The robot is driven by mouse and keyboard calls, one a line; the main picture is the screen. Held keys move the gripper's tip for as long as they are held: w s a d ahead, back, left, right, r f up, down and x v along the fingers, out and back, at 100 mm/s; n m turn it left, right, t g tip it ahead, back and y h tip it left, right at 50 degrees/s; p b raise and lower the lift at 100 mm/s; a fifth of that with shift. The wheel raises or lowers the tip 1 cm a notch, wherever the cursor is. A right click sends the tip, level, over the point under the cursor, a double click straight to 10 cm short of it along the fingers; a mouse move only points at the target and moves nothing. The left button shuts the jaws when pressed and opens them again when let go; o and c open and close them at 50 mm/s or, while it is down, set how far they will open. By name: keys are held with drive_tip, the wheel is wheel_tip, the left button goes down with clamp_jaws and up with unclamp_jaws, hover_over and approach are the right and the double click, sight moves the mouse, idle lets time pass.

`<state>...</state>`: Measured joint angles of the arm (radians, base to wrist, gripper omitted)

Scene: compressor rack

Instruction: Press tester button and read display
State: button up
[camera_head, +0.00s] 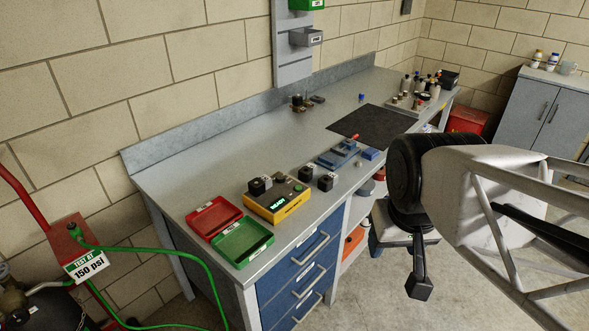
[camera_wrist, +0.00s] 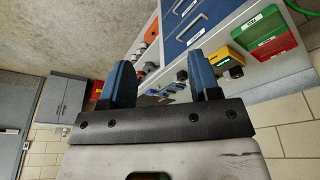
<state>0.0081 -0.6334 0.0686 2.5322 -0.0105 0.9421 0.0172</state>
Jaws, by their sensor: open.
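The yellow tester (camera_head: 275,205) sits on the workbench near its front edge. Its green display reads "READY", and a green button (camera_head: 298,188) is on its top right. A black block (camera_head: 259,186) rests on the tester's top left. In the wrist view the tester (camera_wrist: 225,58) is beyond the fingers, to the right, and its button cannot be made out. My gripper (camera_wrist: 161,78) is open and empty, with two blue fingers apart. It is away from the tester and touches nothing visible. In the head view my arm is off the bench's front, at the right.
A red tray (camera_head: 213,217) and a green tray (camera_head: 243,242) lie left of the tester. Two black blocks (camera_head: 305,174) (camera_head: 326,182) stand to its right. A blue fixture (camera_head: 339,155) and dark mat (camera_head: 373,124) lie further right. The bench's rear left is clear.

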clamp_jaws()
idle(1.6)
